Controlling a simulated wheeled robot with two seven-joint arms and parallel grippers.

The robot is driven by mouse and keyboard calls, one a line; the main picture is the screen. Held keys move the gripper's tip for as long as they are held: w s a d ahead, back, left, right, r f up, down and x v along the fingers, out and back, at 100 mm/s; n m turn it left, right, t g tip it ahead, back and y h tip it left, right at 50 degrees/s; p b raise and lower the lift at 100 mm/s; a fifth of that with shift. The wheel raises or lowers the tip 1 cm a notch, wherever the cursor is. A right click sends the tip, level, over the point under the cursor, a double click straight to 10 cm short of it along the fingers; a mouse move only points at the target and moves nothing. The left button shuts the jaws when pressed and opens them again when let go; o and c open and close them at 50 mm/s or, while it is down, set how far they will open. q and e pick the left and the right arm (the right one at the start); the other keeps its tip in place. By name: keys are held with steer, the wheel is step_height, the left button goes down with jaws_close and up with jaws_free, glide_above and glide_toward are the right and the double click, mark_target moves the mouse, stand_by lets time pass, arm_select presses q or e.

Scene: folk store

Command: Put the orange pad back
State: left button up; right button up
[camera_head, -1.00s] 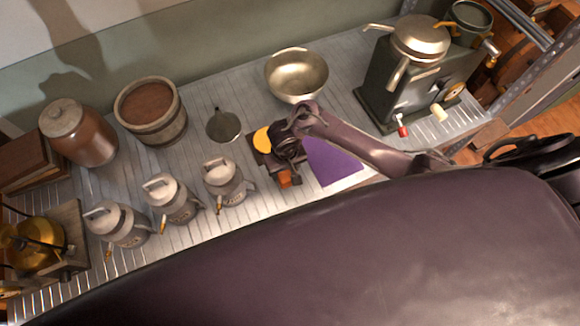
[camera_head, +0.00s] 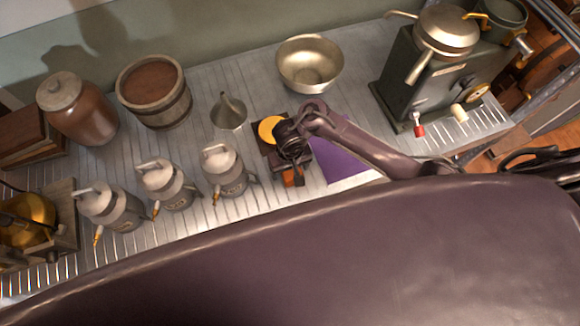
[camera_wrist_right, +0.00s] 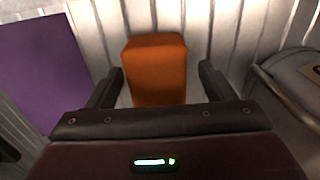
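The orange pad (camera_wrist_right: 155,60) is a small upright-looking block in the right wrist view, lying between the two fingers of my right gripper (camera_wrist_right: 160,84). A gap shows on each side of it, so the gripper is open and not holding it. In the head view my right gripper (camera_head: 291,158) hangs over the counter, with the orange pad (camera_head: 291,179) just below its fingers, partly covered. A purple pad (camera_head: 341,163) lies flat to its right, partly behind my arm. My left gripper is out of view.
A yellow disc (camera_head: 268,130) sits on a dark base (camera_head: 272,149) behind the pad. Grey cans (camera_head: 224,176) stand to the left, a funnel (camera_head: 228,113) and a brass bowl (camera_head: 310,66) behind. A green machine (camera_head: 432,85) stands at the right. The ribbed metal counter (camera_head: 250,208) is bare in front.

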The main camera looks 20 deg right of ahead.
step_height(320, 180, up, 12)
steer(key=p, duration=0.7)
stand_by(0.5)
